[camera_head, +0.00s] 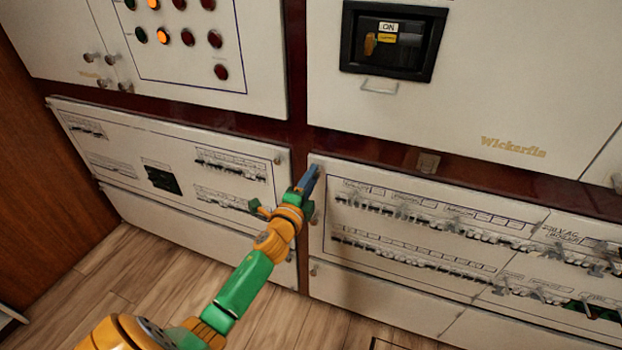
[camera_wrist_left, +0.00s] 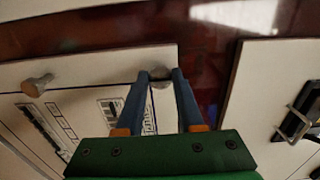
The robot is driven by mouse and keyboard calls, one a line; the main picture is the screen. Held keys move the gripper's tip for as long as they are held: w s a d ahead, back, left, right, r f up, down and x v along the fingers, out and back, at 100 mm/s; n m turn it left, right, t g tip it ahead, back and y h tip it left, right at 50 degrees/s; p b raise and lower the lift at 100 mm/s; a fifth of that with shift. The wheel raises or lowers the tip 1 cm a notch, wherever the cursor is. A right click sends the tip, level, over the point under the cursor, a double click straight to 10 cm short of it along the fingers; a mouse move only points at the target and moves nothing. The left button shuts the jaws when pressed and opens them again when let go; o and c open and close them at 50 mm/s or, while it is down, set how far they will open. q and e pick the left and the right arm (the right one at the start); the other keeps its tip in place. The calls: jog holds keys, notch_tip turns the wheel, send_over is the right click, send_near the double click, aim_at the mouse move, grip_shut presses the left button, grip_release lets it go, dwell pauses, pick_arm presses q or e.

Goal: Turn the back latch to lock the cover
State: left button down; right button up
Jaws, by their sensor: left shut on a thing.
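The cover is a cream breaker panel (camera_head: 400,190) with rows of small switches at lower right in the head view. It looks closed, flush with its surround; its corner also shows in the wrist view (camera_wrist_left: 95,65). My left gripper (camera_head: 314,172) reaches its upper left corner. In the wrist view my blue fingers (camera_wrist_left: 161,80) are shut on a round metal latch (camera_wrist_left: 160,76) at that corner. In the head view the fingers hide this latch. Another latch knob (camera_wrist_left: 37,85) sits along the same edge. My right gripper is not in view.
A second cream panel (camera_head: 120,150) lies left across a narrow dark red strip. Above are a cabinet with a black switch window (camera_head: 392,42) and wire handle, and a panel with coloured lamps (camera_head: 188,38). The wooden floor (camera_head: 120,270) in front is clear.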

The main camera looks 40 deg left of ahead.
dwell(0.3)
pick_arm(q)
jog(key=c, duration=0.5)
grip_release()
jog(key=shift+c, duration=0.2)
jog(key=v, duration=0.7)
